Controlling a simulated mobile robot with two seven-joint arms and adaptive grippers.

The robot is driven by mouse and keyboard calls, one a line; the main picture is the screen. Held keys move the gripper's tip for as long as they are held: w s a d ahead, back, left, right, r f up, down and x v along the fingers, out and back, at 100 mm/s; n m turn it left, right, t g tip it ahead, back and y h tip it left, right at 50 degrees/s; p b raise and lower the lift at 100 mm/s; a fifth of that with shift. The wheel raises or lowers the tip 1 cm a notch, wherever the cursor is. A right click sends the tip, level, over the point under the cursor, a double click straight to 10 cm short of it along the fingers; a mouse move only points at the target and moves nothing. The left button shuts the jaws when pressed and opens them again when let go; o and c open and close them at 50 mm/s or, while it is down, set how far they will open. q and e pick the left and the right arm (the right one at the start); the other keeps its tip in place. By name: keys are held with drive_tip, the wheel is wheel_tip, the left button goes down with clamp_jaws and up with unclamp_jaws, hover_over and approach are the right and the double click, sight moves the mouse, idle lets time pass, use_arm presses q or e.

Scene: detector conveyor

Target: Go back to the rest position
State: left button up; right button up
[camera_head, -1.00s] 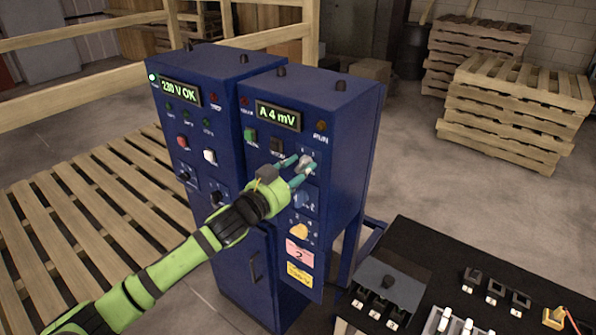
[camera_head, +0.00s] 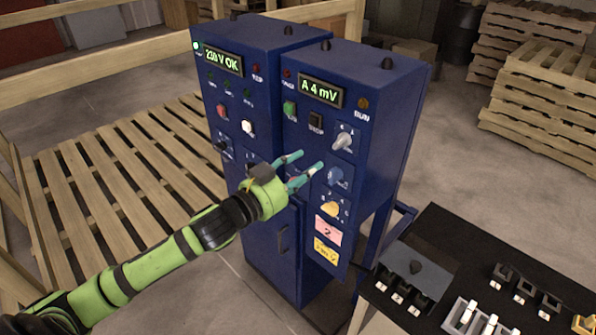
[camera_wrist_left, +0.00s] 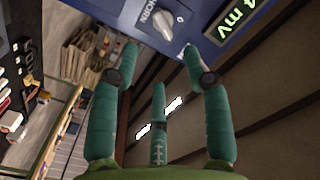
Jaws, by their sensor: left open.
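My left gripper (camera_head: 305,167) is open and empty in front of the blue control cabinet (camera_head: 375,130), its green-teal fingers apart. It is below and left of the pale grey rotary knob (camera_head: 343,141), and clear of it. In the left wrist view the spread fingers (camera_wrist_left: 158,65) hold nothing, and the knob (camera_wrist_left: 160,22) shows beyond them at the top. A blue knob (camera_head: 336,177) and a yellow knob (camera_head: 331,208) sit lower on the same panel. The display (camera_head: 320,90) reads "A 4 mV". My right gripper is not in view.
A second blue cabinet (camera_head: 225,95) with a "230 V OK" display adjoins on the left. A black table (camera_head: 455,245) with switches stands at the lower right. Wooden slats (camera_head: 120,165) lie at the left, and stacked pallets (camera_head: 550,95) stand at the back right.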

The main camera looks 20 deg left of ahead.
use_arm(q)
drive_tip(key=shift+s+a, duration=0.2)
drive_tip(key=shift+s, duration=0.4)
drive_tip(key=w+a+f+n+g+y+b, duration=0.15)
drive_tip(key=a+f, duration=0.25)
drive_tip(key=f, duration=0.7)
drive_tip(key=s+a+f+n+g+y+b, duration=0.1)
drive_tip(key=a+f+n+y+b, duration=0.2)
drive_tip(key=f, duration=0.9)
drive_tip(key=s+a+f+n+g+y+b, duration=0.15)
drive_tip(key=s+f, duration=0.35)
drive_tip(key=f, duration=0.7)
drive_tip(key=s+a+f+g+y, duration=0.1)
drive_tip(key=s+a+f+g, duration=0.2)
drive_tip(key=f, duration=0.9)
drive_tip(key=s+d+f+n+g+b, duration=0.1)
drive_tip(key=s+d+f+g+b, duration=0.3)
drive_tip(key=s+f, duration=1.45)
drive_tip(key=s+d+f+g, duration=0.2)
drive_tip(key=s+d+f, duration=0.1)
drive_tip(key=s, duration=0.6)
drive_tip(key=s+d+f+g+b, duration=0.1)
drive_tip(key=s+d+f+g, duration=0.2)
drive_tip(key=s, duration=0.7)
drive_tip(key=shift+d+f+n+h, duration=0.4)
drive_tip(key=shift+d+f, duration=0.35)
drive_tip(key=shift+d, duration=0.2)
